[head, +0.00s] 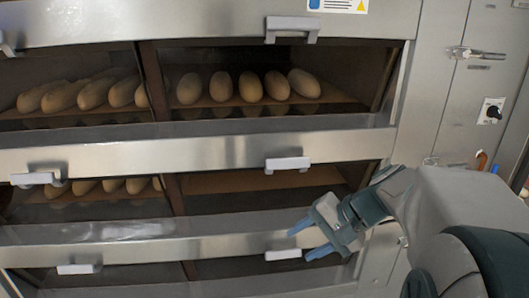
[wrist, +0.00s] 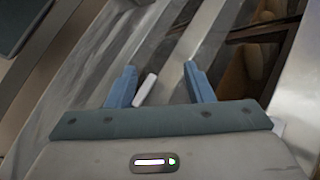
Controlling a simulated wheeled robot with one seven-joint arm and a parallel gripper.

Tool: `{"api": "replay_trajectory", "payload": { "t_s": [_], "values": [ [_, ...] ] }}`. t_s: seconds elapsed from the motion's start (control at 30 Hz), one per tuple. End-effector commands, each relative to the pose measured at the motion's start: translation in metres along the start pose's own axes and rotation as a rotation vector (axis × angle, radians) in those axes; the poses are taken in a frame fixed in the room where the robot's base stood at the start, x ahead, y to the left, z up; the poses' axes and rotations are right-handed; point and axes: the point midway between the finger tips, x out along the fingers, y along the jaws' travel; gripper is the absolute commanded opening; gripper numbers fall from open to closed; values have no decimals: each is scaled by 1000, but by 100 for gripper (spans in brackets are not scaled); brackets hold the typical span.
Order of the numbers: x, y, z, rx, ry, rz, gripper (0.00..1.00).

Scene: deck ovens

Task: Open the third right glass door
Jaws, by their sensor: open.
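The deck oven has right glass doors stacked one above another, each under a steel rail with a short white handle. The lowest right handle in the head view (head: 283,254) is on the rail above the bottom right glass (head: 240,268). My gripper (head: 299,244) is open and empty, just right of that handle. In the wrist view, a white handle (wrist: 146,88) shows between my two fingers (wrist: 160,68), nearer the left one. I cannot tell its distance from the fingers. The right doors in view look closed.
Higher right handles (head: 287,164) (head: 290,28) and left handles (head: 78,269) stick out from the oven front. Loaves (head: 250,87) lie behind the upper glass.

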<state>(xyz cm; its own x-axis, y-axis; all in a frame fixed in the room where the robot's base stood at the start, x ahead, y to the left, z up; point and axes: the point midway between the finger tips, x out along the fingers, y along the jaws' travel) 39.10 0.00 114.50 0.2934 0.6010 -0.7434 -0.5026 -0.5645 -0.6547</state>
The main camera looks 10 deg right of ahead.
Motion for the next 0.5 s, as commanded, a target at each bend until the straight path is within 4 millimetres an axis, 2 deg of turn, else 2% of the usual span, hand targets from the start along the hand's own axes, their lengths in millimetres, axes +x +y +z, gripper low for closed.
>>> {"api": "replay_trajectory", "payload": {
  "t_s": [0.03, 0.2, 0.4, 0.5],
  "values": [
    [-18, -12, -16, 52, 10, -83, 47],
    [-69, -41, -63, 154, 51, -364, 47],
    [-118, -54, -98, 197, 105, -577, 47],
    [-128, -56, -105, 201, 117, -622, 47]
  ]
}}
